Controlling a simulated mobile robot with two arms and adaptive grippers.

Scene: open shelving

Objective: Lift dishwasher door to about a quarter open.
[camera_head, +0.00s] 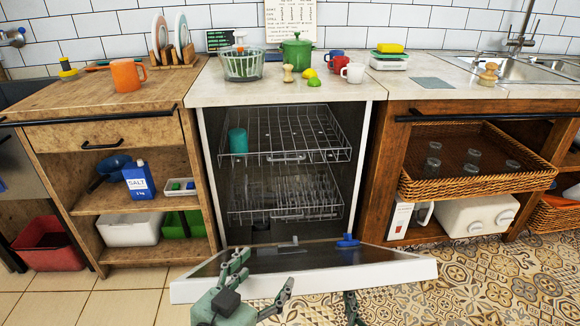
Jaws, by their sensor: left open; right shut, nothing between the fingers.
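The dishwasher (374,140) stands open under the pale counter, with its door (400,270) folded far down, close to level, toward me. The door's dark inner face is up and its white edge faces me. My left gripper (266,271) is open at the door's front edge, left of its middle, with its fingers spread and nothing between them. Whether it touches the door I cannot tell. My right gripper (353,308) is shut, below the door's front edge, right of the middle. The door hides part of it.
Two wire racks (290,157) are inside the dishwasher, and a teal cup (238,141) stands in the upper one. A blue item (347,241) lies on the door. A wicker basket (470,183) juts out at right. Patterned floor is clear at lower right.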

